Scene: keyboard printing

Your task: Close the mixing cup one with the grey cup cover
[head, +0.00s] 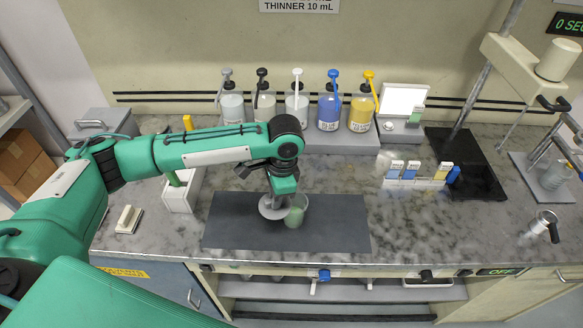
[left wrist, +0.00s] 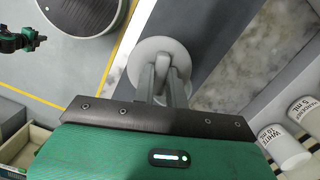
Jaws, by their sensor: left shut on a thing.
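The mixing cup (head: 296,212) is a clear cup with green contents. It stands on the dark mat (head: 340,225) in the middle of the bench. My left gripper (head: 273,199) is shut on the grey cup cover (head: 268,212), a round disc just left of the cup in the head view. In the left wrist view the fingers (left wrist: 163,82) of my left gripper pinch the knob of the cover (left wrist: 154,55). The cover overlaps the cup's left edge in the head view; I cannot tell whether they touch.
Several pump bottles (head: 297,104) stand on a shelf at the back. A white box (head: 180,196) is left of the mat. A rack with coloured labels (head: 415,174) and a metal jug (head: 544,226) are on the right.

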